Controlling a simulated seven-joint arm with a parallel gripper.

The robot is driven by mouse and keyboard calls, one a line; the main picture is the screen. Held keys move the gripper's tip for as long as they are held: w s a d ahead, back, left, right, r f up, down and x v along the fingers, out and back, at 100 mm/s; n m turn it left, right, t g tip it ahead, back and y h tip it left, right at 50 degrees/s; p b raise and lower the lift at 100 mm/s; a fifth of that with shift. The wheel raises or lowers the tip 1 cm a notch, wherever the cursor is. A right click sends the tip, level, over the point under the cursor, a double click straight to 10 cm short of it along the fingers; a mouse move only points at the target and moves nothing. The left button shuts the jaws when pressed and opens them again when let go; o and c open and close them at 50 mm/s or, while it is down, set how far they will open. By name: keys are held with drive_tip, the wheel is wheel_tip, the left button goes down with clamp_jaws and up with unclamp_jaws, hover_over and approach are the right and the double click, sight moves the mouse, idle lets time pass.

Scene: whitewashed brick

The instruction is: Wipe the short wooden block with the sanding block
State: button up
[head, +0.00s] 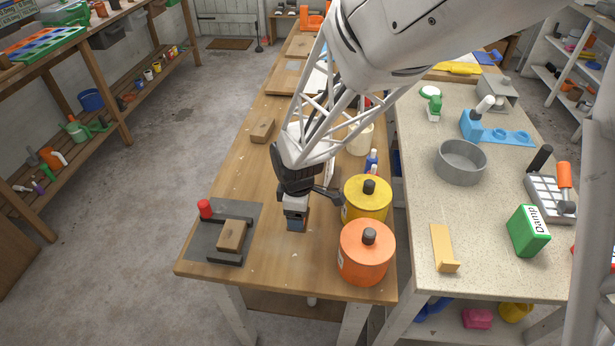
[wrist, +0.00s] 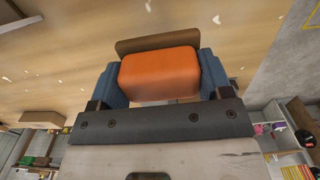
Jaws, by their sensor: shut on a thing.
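My gripper (head: 297,222) hangs over the front part of the wooden bench, pointing down. In the wrist view its blue fingers (wrist: 160,75) are shut on the orange sanding block (wrist: 160,68), which has a wider brown base (wrist: 157,41) behind it. In the head view the gripper hides most of the held block. One wooden block (head: 231,235) lies in a dark holder (head: 215,244) left of my gripper. Another wooden block (head: 262,130) lies farther back on the bench. I cannot tell for sure which of the two is the short one.
A red knob (head: 205,208) stands on the holder's far left corner. A yellow canister (head: 362,205) and an orange canister (head: 362,262) stand close to the right of my gripper. The bench (head: 222,187) is bare between the holder and the farther block.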

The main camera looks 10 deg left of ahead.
drive_tip(key=s+a+r, duration=0.1)
drive_tip(key=a+r, duration=0.2)
drive_tip(key=a, duration=0.5)
drive_tip(key=s+a+r, duration=0.1)
drive_tip(key=a+r, duration=0.2)
drive_tip(key=a, duration=0.5)
drive_tip(key=shift+a+r, duration=0.25)
drive_tip(key=shift+a, duration=0.15)
